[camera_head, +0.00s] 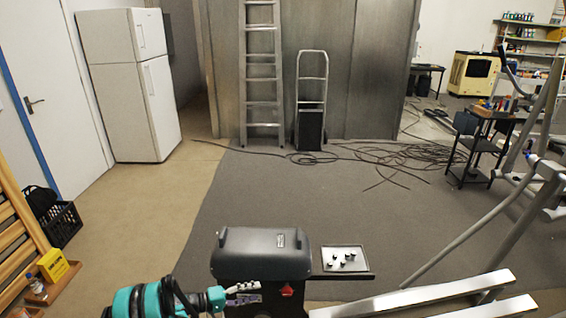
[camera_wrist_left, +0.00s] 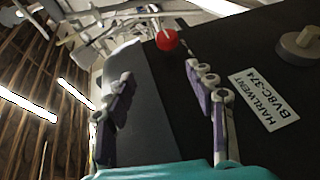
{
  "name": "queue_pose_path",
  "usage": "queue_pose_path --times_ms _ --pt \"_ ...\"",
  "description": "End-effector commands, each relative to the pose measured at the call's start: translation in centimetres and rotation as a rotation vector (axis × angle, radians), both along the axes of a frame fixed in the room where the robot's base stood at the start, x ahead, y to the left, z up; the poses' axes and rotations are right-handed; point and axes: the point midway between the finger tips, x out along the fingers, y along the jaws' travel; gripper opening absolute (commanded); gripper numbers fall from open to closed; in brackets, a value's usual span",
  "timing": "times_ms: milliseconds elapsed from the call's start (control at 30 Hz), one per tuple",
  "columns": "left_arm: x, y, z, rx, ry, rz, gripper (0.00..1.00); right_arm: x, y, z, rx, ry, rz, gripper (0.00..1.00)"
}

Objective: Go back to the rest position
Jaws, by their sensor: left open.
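My left gripper (camera_head: 243,293) comes in from the bottom left of the head view on a teal and black arm, close to the front of a dark machine housing (camera_head: 262,252). In the left wrist view its two purple-and-grey fingers (camera_wrist_left: 157,82) are spread apart, and I see nothing gripped between them. A red knob (camera_head: 287,290) is on the machine to the right of the gripper. The knob also shows beyond the fingers in the wrist view (camera_wrist_left: 167,40). A white label (camera_wrist_left: 265,122) is on the dark surface. My right gripper is not in view.
Silver elliptical rails (camera_head: 410,298) cross the lower right. A yellow box (camera_head: 53,265) and a black crate (camera_head: 64,226) stand at left. Cables (camera_head: 400,153) lie on open grey floor beyond.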

Motion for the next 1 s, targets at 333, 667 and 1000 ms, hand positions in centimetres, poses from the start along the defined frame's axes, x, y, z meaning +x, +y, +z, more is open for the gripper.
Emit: queue_pose_path --times_ms 333,667,1000 --pt "-0.8 -1.4 11.4 0.340 0.054 0.046 0.55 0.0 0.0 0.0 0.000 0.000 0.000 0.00" --pt "-8.3 -1.3 19.4 0.677 0.038 0.084 0.55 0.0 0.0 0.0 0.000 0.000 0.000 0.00" --pt "-19.6 1.0 23.4 1.023 -0.046 0.111 0.55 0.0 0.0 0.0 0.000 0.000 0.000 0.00"
